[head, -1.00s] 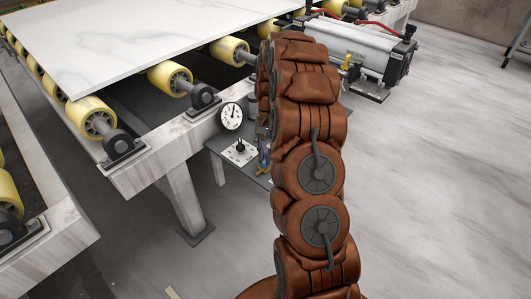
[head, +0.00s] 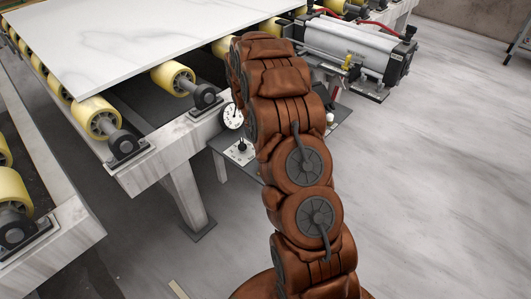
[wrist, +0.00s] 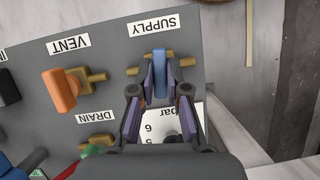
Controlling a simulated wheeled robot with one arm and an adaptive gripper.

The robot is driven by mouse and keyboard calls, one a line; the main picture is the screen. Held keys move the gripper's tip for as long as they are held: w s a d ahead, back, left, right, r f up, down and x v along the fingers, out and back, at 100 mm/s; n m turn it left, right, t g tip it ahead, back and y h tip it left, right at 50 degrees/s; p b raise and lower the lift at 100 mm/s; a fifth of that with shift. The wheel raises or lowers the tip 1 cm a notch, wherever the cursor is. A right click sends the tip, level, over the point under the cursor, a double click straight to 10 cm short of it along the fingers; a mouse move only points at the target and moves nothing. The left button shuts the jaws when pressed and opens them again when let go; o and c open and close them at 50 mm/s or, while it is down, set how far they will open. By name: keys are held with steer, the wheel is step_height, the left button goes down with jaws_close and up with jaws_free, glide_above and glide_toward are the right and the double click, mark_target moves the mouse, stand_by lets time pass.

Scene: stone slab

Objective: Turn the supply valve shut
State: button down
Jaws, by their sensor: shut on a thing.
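In the wrist view the supply valve's blue handle (wrist: 160,66) stands below the SUPPLY label (wrist: 158,25) on a grey panel (wrist: 105,28). The handle points up and down in the picture, across its brass pipe stubs. My gripper (wrist: 160,82) has one finger on each side of the handle and is shut on it. In the head view my arm hides the gripper and the supply valve.
The orange vent handle (wrist: 60,90) is left of the supply valve. In the head view a gauge (head: 231,116) stands by the roller table (head: 150,182). Open floor (head: 455,170) lies to the right.

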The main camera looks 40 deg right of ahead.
steer(key=shift+n+h, duration=0.3)
steer(key=shift+n, duration=0.4)
steer(key=c, duration=1.2)
jaws_free()
steer(key=shift+o, duration=0.2)
steer(key=v, duration=1.2)
steer(key=shift+s+a, duration=0.1)
steer(key=shift+s, duration=0.05)
